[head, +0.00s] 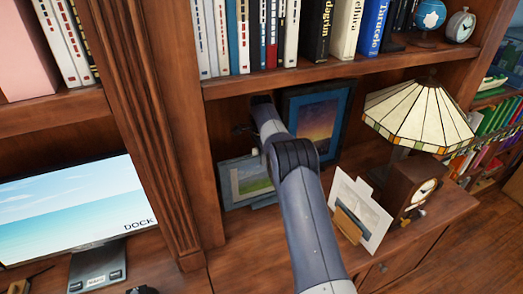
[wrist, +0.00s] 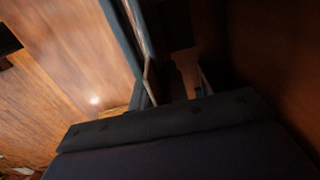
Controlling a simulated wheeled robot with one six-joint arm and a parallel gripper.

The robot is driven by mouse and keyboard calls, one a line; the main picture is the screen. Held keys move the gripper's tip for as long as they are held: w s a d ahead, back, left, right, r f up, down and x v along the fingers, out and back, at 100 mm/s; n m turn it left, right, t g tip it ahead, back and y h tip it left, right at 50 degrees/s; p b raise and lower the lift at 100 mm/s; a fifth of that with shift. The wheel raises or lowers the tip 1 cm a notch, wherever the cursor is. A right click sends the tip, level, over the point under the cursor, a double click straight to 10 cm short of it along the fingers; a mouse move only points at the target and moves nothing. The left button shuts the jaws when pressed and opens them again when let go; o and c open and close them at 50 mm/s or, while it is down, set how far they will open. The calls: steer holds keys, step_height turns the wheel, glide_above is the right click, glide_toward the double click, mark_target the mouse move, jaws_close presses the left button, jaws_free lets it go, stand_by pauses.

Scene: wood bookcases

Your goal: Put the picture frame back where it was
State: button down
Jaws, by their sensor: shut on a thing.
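A small grey picture frame (head: 226,186) with a green landscape stands on the shelf, left of my arm, which partly covers it. A larger dark blue-framed sunset picture (head: 318,108) leans at the back wall behind my arm. My gripper (head: 243,129) is at the back of the bay, just above the small frame, mostly hidden by my arm. In the wrist view, my gripper's fingers (wrist: 178,82) are close together beside a blue-grey frame edge (wrist: 125,40). It is shut on a picture frame, but the contact is dark and I cannot tell which part is held.
The upper shelf (head: 340,68) with books hangs over my arm. A wooden upright (head: 145,100) and a monitor (head: 70,205) are left.

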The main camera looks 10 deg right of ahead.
steer(key=shift+w+f+p, duration=0.25)
steer(key=shift+f+p, duration=0.35)
steer(key=shift+f, duration=0.6)
steer(key=c, duration=1.4)
jaws_free()
steer(key=shift+f, duration=0.1)
steer(key=shift+s, duration=0.1)
steer(key=shift+r+b, duration=0.8)
steer(key=shift+r, duration=3.1)
